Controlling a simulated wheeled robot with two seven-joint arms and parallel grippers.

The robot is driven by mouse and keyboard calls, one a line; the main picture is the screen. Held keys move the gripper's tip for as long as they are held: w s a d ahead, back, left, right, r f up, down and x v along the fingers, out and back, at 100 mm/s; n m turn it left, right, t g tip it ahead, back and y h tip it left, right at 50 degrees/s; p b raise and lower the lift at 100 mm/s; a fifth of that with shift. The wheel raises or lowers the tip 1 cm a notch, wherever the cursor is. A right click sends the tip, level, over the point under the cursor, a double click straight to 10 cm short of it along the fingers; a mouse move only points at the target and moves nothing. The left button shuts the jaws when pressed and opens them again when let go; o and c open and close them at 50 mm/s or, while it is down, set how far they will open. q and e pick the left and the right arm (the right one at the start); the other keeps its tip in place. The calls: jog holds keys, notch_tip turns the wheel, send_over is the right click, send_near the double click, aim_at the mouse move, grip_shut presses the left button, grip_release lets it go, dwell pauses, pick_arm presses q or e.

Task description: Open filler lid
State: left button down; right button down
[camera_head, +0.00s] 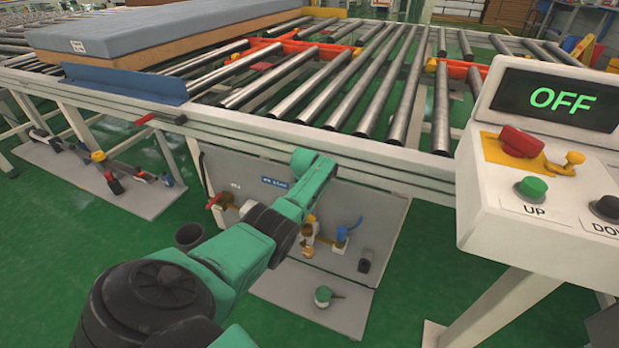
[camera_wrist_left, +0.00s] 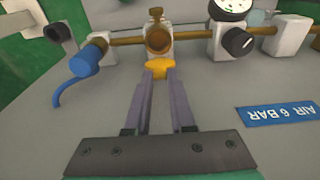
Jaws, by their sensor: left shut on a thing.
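My left gripper (camera_wrist_left: 159,78) has its two grey fingers close together on a small yellow piece in the left wrist view. This yellow lid-like piece (camera_wrist_left: 158,65) sits directly below a brass fitting (camera_wrist_left: 158,38) on a pale block. Whether it is the filler lid I cannot tell for certain. In the head view my green left arm reaches down to the grey panel (camera_head: 370,210) under the conveyor, and the gripper's fingers are hidden there. My right gripper is in neither view.
A blue valve handle (camera_wrist_left: 84,62), a round gauge (camera_wrist_left: 232,8) and a black knob (camera_wrist_left: 238,42) flank the fitting. A blue label (camera_wrist_left: 280,113) is on the panel. The roller conveyor frame (camera_head: 350,155) overhangs the panel. A control box (camera_head: 545,235) reading OFF stands right.

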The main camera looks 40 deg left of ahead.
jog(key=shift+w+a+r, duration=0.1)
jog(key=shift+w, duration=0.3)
pick_arm(q)
jog(key=c, duration=0.8)
grip_release()
jog(key=shift+w, duration=0.1)
jog(key=shift+o, duration=0.2)
